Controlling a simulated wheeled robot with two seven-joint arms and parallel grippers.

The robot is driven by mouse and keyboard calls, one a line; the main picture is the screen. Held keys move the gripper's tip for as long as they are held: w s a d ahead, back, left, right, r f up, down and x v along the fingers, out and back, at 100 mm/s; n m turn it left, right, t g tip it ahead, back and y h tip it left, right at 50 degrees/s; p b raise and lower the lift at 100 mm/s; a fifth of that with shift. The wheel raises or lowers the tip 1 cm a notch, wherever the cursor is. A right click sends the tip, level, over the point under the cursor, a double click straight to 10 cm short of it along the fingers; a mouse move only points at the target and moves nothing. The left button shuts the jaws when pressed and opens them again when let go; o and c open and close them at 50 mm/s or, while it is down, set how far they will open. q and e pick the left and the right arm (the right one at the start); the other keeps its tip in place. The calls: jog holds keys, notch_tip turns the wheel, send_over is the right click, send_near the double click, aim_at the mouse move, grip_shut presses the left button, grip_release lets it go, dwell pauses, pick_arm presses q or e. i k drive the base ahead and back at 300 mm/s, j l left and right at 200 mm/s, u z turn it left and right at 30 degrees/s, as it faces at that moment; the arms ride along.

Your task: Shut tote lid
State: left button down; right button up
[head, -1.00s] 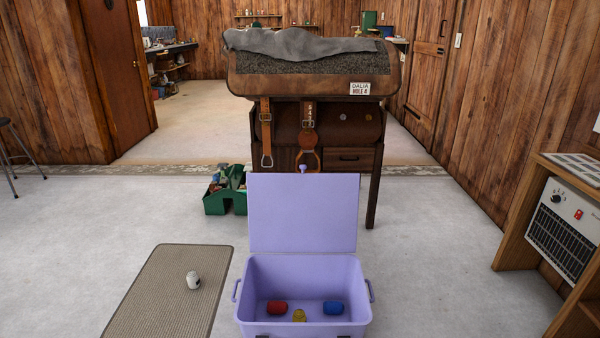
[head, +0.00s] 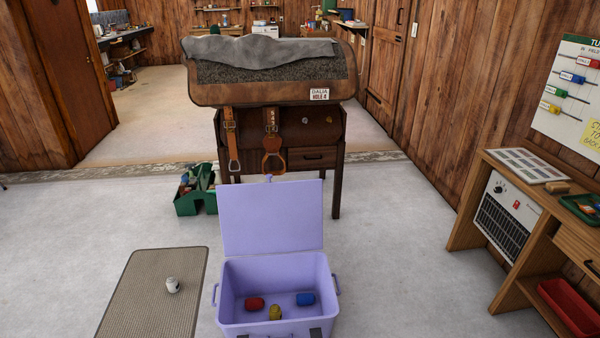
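The purple tote (head: 237,312) stands on the floor at the bottom centre of the head view. Its purple lid (head: 271,218) is raised, standing nearly upright at the far side, with a small knob at its top edge. Inside the tote lie a red item (head: 255,304), a yellow item (head: 275,312) and a blue item (head: 305,299). Handles show on its left and right sides. Neither of my grippers is in view.
A mat (head: 140,309) with a white jar (head: 173,285) lies left of the tote. A saddle stand (head: 325,185) and a green caddy (head: 196,203) are behind it. A wooden bench (head: 498,168) with a red bin (head: 570,307) is at right. Floor between tote and bench is clear.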

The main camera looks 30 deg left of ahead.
aim_at(269, 216)
jog(key=j+z, duration=0.75)
jog(key=k+j+z, duration=0.1)
jog(key=j+z, duration=0.25)
jog(key=j, duration=0.1)
